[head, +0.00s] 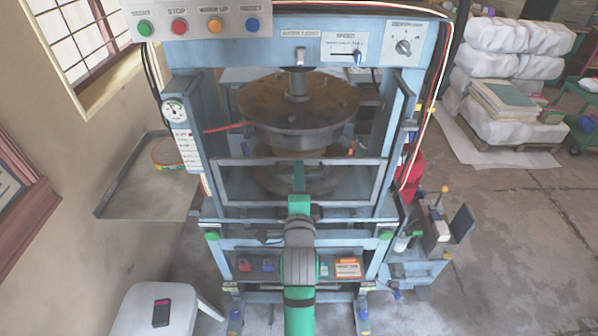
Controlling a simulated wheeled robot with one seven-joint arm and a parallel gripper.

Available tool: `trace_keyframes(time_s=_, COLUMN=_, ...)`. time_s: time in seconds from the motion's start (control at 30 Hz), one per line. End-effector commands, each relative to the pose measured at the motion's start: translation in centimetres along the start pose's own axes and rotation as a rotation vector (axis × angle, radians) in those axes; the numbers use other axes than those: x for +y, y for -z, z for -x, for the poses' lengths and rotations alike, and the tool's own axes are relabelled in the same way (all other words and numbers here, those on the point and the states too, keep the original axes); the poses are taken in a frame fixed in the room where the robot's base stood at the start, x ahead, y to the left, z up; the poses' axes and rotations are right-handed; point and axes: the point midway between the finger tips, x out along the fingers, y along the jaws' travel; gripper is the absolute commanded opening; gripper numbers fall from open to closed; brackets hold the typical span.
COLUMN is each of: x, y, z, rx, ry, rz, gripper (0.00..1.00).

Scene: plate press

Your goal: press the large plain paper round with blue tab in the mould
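The blue press (340,52) stands in front of me. Its round brown upper mould (300,100) hangs above a lower round mould (292,180), with a visible gap between them. A grey-framed guard (345,163) stands across the front of the lower mould, which shows through it. My gripper (299,208) is at the guard's lower front, by an upright green piece (298,178). My arm hides its fingers, so I cannot tell whether it is open or holds anything. I cannot make out a paper round with a blue tab in this view.
A side shelf (125,205) at left holds a small orange-rimmed item (167,150). A white stool (135,315) bears a dark device (161,313). The control box (195,22) is at top left. Wrapped bales (500,75) stand at the back right; the right floor is mostly clear.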

Motion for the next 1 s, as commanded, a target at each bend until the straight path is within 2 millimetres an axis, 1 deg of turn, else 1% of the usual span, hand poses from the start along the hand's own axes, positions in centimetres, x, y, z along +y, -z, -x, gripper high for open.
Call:
trace_keyframes(time_s=0.03, x=0.0, y=0.0, z=-0.6, rx=0.0, ry=0.0, rz=0.0, gripper=0.28)
trace_keyframes(time_s=0.1, x=0.0, y=0.0, z=-1.2, rx=0.0, ry=0.001, rz=0.0, gripper=0.28)
trace_keyframes(time_s=0.2, x=0.0, y=0.0, z=-1.7, rx=0.0, ry=0.0, rz=0.0, gripper=0.28)
trace_keyframes(time_s=0.5, x=0.0, y=0.0, z=-1.9, rx=0.0, ry=0.0, rz=0.0, gripper=0.28)
trace_keyframes(time_s=0.53, x=0.0, y=0.0, z=-1.9, rx=0.0, ry=0.0, rz=0.0, gripper=0.26)
trace_keyframes(time_s=0.63, x=0.0, y=0.0, z=-1.9, rx=0.0, ry=-0.001, rz=0.001, gripper=0.02)
trace_keyframes(time_s=0.67, x=0.0, y=0.0, z=-1.9, rx=0.0, ry=-0.001, rz=0.001, gripper=0.0)
trace_keyframes(time_s=0.87, x=0.0, y=-0.1, z=-1.9, rx=-0.001, ry=-0.001, rz=0.001, gripper=0.0)
trace_keyframes(time_s=1.0, x=-0.8, y=-0.8, z=-1.9, rx=-0.012, ry=0.001, rz=0.001, gripper=0.0)
